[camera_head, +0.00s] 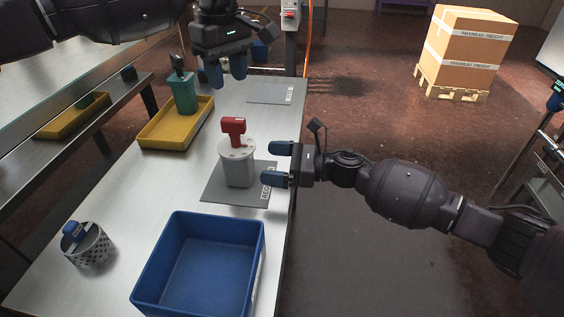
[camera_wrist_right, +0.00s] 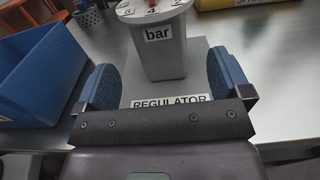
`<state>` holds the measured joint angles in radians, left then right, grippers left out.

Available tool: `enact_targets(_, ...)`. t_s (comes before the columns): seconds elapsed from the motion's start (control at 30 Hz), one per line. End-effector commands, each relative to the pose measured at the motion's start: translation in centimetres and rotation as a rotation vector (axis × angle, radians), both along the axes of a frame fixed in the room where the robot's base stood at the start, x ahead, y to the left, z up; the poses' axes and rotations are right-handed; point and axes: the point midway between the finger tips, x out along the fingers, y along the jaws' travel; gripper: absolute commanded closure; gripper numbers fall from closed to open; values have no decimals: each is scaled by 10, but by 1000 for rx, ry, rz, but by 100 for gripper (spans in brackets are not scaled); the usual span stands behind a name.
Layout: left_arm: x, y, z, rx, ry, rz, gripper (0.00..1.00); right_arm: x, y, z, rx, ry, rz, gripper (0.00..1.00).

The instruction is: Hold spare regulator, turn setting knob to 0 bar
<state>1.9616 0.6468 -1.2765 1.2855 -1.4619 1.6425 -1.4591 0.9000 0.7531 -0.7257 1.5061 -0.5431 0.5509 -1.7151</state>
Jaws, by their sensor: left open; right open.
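The spare regulator (camera_head: 238,164) is a grey block with a round dial top, standing upright on a grey mat (camera_head: 216,192) marked REGULATOR. Its red setting knob (camera_head: 234,128) sits on top. In the right wrist view the regulator body (camera_wrist_right: 160,52) shows a "bar" label and dial numbers; the knob's pointing is cut off. My right gripper (camera_head: 278,165) is open to the right of the regulator, its fingers either side of it but short of the body, touching nothing. My left gripper (camera_head: 228,76) is open and empty, above the table's far part, beyond the regulator.
A blue bin (camera_head: 258,250) stands at the near side. A yellow tray (camera_head: 150,142) holds a green block-like item (camera_head: 185,92) at the left. A perforated metal cup (camera_head: 92,250) with a blue item stands at the near left. Another mat (camera_head: 270,96) lies at the far end.

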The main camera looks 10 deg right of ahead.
Motion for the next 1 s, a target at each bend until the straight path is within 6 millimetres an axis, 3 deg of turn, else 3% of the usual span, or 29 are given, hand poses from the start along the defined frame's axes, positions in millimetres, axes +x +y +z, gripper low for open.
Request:
enact_targets(0.5, 0, 0, 0, 0, 0, 0, 57, 24, 72, 0, 2, 2, 0, 4)
enact_targets(0.7, 0, 0, 0, 0, 0, 0, 57, 27, 84, 0, 2, 2, -1, 4)
enact_targets(1.0, 0, 0, 0, 0, 0, 0, 57, 28, 85, 0, 1, 2, -2, 4)
